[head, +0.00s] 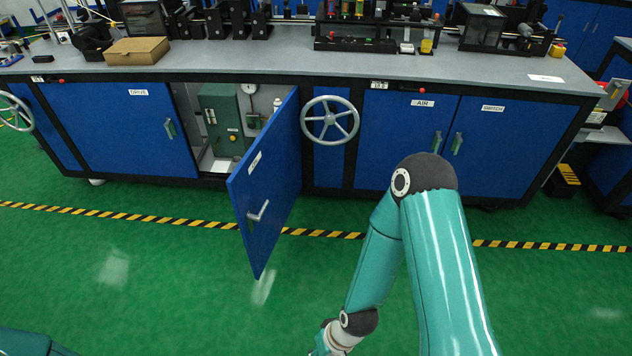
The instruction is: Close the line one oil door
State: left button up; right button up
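The blue oil door (266,183) stands wide open in the middle of the bench front, swung out toward me on its right edge. A lever handle (258,211) sits on it low down, near its free edge. The label on the door is too small to read. The open compartment (200,158) shows a green unit (221,121), a round gauge and a white bottle. My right arm reaches down in front of the bench, to the right of the door and apart from it in the picture. Its gripper is below the bottom edge. My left gripper is not in view.
Closed DRIVE (110,125), AIR (405,130) and SWITCH (495,145) doors flank the opening. A handwheel (330,121) stands out right of the door. The grey benchtop (270,60) carries equipment and a cardboard box (138,50). Green floor with a striped line (120,215) is clear at left.

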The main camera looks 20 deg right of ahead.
aim_at(271, 169)
jog(key=z, duration=0.5)
jog(key=i, duration=1)
jog(key=z, duration=0.45)
jog(key=k, duration=0.8)
jog(key=u, duration=0.6)
jog(key=i, duration=0.6)
jog(key=u, duration=0.05)
